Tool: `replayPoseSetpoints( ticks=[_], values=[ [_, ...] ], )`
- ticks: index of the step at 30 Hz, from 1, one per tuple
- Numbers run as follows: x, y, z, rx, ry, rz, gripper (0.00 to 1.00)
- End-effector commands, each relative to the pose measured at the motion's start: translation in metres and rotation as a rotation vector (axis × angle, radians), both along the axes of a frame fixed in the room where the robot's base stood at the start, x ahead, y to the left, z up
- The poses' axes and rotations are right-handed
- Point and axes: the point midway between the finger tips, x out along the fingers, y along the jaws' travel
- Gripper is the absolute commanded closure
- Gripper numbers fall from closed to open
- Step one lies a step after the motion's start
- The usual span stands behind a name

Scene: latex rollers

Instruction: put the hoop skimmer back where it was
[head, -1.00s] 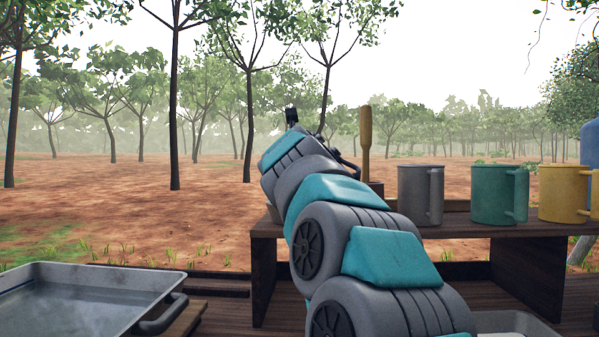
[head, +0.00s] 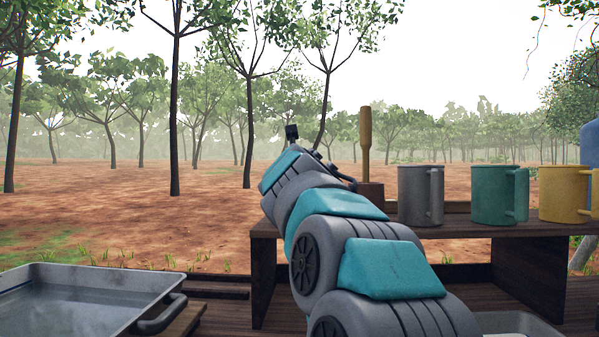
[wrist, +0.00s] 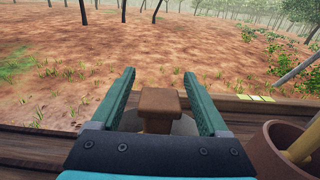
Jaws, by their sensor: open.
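My gripper (wrist: 159,76) is open, with a teal finger on each side in the wrist view. A brown wooden block-like piece (wrist: 159,102) stands between and below the fingers, with a visible gap on both sides. Pale grey rounded shapes show beside its base. I cannot tell whether this piece belongs to the hoop skimmer. No hoop is clearly visible in either view. In the head view my arm hides the gripper's fingers and what is in front of them.
A brown pot (wrist: 270,150) with a wooden stick stands close to the right of my gripper. Grey (head: 420,195), green (head: 494,195) and yellow (head: 565,193) mugs stand on a wooden shelf (head: 440,230). A metal tray (head: 165,318) of liquid is at left.

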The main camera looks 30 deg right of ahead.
Motion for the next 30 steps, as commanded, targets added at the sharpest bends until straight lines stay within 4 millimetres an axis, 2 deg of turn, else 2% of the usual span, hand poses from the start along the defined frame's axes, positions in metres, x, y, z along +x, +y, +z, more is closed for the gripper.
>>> replayPoseSetpoints(
  ticks=[7, 11, 30],
  values=[
    [0.0, 0.0, 0.003, 0.001, -0.001, 0.001, 0.22],
    [-0.01, 0.007, 0.003, -0.003, 0.0, 0.0, 0.22],
    [-0.086, 0.065, 0.003, -0.001, -0.003, 0.001, 0.22]
  ],
)
